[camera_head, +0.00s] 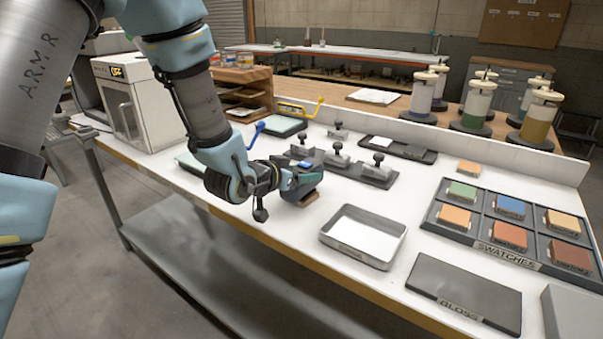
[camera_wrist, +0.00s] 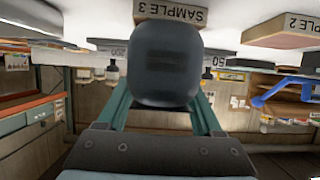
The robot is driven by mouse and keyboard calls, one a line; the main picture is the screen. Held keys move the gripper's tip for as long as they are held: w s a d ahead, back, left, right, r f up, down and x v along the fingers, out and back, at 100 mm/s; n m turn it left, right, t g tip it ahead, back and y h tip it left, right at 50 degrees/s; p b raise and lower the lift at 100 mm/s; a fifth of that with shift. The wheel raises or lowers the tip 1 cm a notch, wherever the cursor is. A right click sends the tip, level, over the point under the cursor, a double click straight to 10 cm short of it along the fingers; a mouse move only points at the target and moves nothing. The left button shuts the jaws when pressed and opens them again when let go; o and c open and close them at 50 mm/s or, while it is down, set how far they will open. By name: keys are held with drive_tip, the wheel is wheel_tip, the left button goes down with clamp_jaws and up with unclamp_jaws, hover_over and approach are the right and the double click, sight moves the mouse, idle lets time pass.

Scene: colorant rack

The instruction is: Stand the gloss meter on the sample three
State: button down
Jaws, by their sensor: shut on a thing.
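My gripper (camera_head: 288,180) is shut on the gloss meter (camera_head: 308,182), a dark blue-grey rounded body. In the wrist view the gloss meter (camera_wrist: 166,65) fills the space between the green fingers. The block labelled SAMPLE 3 (camera_wrist: 171,12) shows right at the meter's end in the wrist view, which looks upside down. In the head view a brown block, apparently sample three (camera_head: 303,199), lies under the meter, partly hidden by it. I cannot tell whether the meter rests on it or hovers just above. Another block labelled SAMPLE 2 (camera_wrist: 290,30) is to the right in the wrist view.
A metal tray (camera_head: 340,247) stands right of my gripper. Behind are knobbed tools on a dark holder (camera_head: 372,176). A swatches rack (camera_head: 480,238) and a dark GLOSS mat (camera_head: 462,287) are at right. A white cabinet (camera_head: 125,105) is at left. The table's front edge is close.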

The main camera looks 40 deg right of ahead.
drive_tip(key=shift+c, duration=0.2)
unclamp_jaws()
drive_tip(key=shift+f, duration=0.1)
drive_tip(key=shift+r+p, duration=0.3)
drive_tip(key=shift+p, duration=0.05)
drive_tip(key=p+v, duration=1.1)
drive_tip(key=v, duration=0.1)
drive_tip(key=shift+f, duration=0.15)
